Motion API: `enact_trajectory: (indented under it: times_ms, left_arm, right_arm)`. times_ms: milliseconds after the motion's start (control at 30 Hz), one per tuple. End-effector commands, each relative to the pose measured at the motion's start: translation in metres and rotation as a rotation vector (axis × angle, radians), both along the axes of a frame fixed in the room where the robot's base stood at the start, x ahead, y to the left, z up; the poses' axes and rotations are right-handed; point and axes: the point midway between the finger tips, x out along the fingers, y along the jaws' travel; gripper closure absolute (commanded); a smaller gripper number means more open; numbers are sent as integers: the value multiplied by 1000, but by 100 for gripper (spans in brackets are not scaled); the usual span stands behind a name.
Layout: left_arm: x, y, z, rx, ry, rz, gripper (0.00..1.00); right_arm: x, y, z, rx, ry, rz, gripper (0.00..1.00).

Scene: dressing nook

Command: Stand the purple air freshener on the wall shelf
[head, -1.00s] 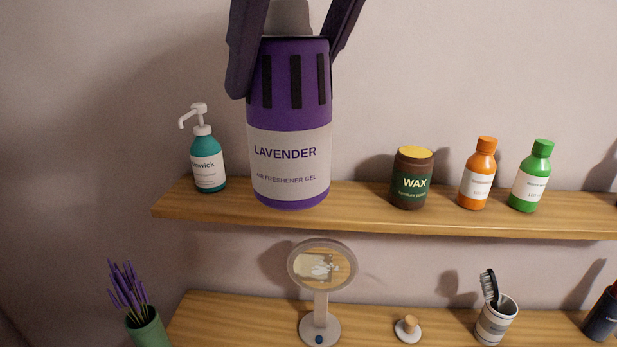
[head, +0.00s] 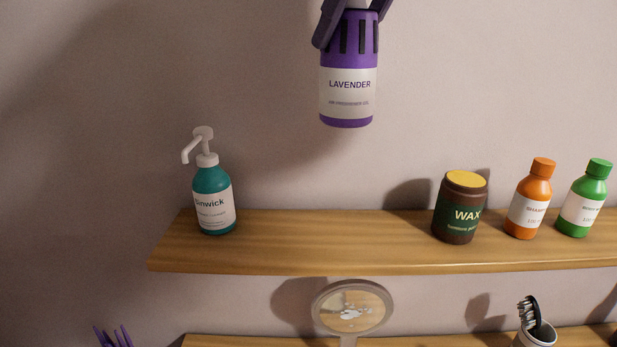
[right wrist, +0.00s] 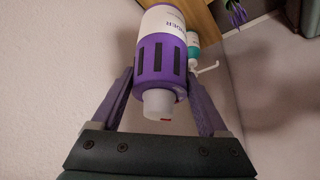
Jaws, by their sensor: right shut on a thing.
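My left gripper is not in view.
A teal pump bottle (head: 212,205) stands on the shelf's left. A brown wax jar (head: 460,208), an orange bottle (head: 530,200) and a green bottle (head: 585,200) stand to the right. Bare shelf lies between pump bottle and jar. A round mirror (head: 350,308) is below.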

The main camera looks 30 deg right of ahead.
Motion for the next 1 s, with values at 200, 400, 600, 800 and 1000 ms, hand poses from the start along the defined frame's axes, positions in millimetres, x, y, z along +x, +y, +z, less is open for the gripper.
enact_trajectory:
  times_ms: [200, 400, 600, 800, 1000]
  left_arm:
    - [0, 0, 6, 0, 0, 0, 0]
    - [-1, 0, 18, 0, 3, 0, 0]
    - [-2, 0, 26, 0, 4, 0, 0]
    - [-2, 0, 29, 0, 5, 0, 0]
    - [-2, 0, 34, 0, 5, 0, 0]
  right_arm:
    - [-2, -1, -34, -2, 10, 0, 100]
    - [-2, 0, -92, -2, 10, 0, 100]
    - [-1, 0, -140, -1, 6, -1, 100]
    - [0, 0, -160, -1, 1, -1, 100]
    - [-1, 0, -191, 0, 4, -1, 100]
